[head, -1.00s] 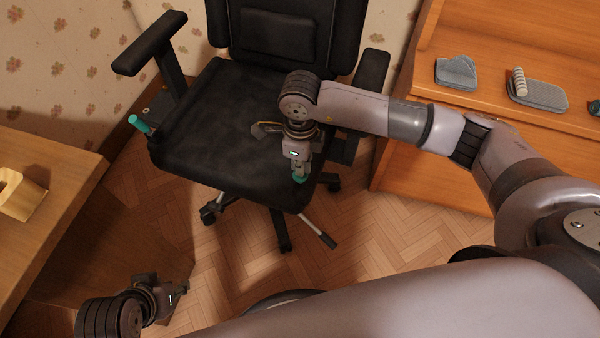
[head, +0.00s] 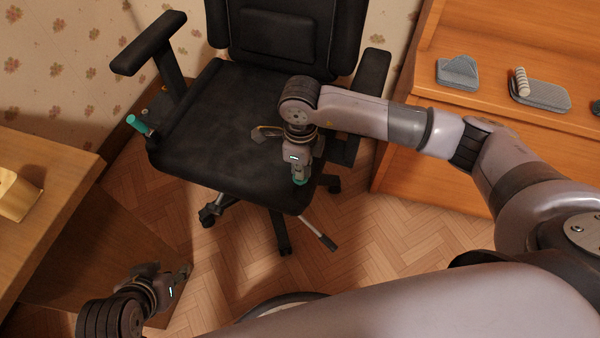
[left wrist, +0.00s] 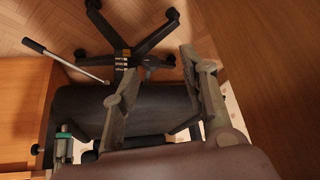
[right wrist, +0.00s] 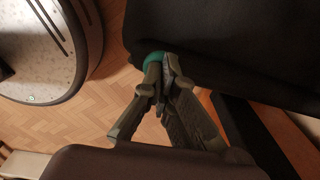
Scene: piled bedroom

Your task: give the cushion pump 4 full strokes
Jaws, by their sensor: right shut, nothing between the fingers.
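A teal knob (head: 300,181), which looks like the cushion pump, is at the front right corner of the black chair seat (head: 205,130). My right gripper (head: 300,176) points down with its fingertips right above or against the knob. In the right wrist view its fingers (right wrist: 160,72) are closed together, and the teal knob (right wrist: 151,58) shows at their tips, partly hidden. Whether they press on it is unclear. My left gripper (head: 182,275) is low at the lower left, away from the chair; the left wrist view shows its fingers (left wrist: 155,75) spread and empty.
Another teal-ended part (head: 138,124) sticks out at the seat's left side. A lever (head: 319,234) extends below the seat. A wooden table (head: 50,195) stands at left, a wooden desk (head: 430,150) at right. Parquet floor (head: 370,250) is open in front.

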